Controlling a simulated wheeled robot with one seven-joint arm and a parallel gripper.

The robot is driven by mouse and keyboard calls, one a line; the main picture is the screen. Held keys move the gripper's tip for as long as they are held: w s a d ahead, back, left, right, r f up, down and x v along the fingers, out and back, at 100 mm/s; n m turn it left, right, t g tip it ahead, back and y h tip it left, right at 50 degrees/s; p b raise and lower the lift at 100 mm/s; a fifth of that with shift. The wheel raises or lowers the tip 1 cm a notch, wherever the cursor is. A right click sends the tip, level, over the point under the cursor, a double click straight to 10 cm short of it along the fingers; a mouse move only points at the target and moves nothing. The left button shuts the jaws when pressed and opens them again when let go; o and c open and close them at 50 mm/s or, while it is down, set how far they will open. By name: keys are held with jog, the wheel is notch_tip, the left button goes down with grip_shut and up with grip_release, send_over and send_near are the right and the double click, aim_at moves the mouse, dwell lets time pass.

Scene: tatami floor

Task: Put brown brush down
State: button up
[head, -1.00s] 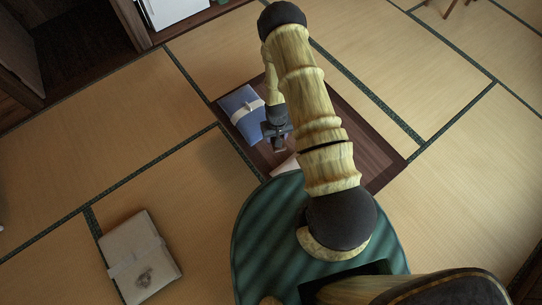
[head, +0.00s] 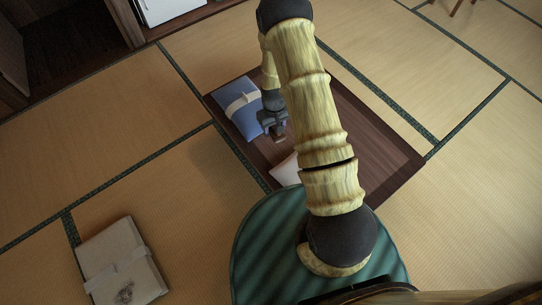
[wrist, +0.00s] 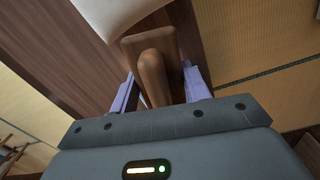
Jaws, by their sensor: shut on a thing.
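The brown brush (wrist: 152,75) is wooden, with a rounded handle and a wider flat block at its far end. In the wrist view it sits between the two pale purple fingers of my gripper (wrist: 160,88), which is shut on it. In the head view my gripper (head: 275,130) hangs over the dark wooden low table (head: 375,140), just right of a blue wrapped bundle. The brush is small and hard to make out there. I cannot tell whether it touches the table.
The blue bundle (head: 238,108) with a pale band lies at the table's left end. A beige wrapped package (head: 120,265) lies on the tatami at lower left. The table's right part looks bare.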

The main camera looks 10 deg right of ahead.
notch_tip(320, 180, down, 6)
jog(key=w+n+b, duration=0.1)
jog(key=w+b, duration=0.1)
jog(key=b, duration=0.9)
jog(key=n+b, duration=0.1)
jog(key=b, duration=0.9)
send_over(271, 151)
notch_tip(271, 151, down, 4)
jog(key=shift+d+r, duration=0.1)
jog(key=shift+r, duration=0.05)
jog(key=shift+r, duration=0.1)
jog(key=shift+f+b, duration=1.25)
jog(key=shift+f, duration=1.25)
jog(key=shift+f+b, duration=1.3)
jog(key=shift+f, duration=1.25)
jog(key=shift+f, duration=0.1)
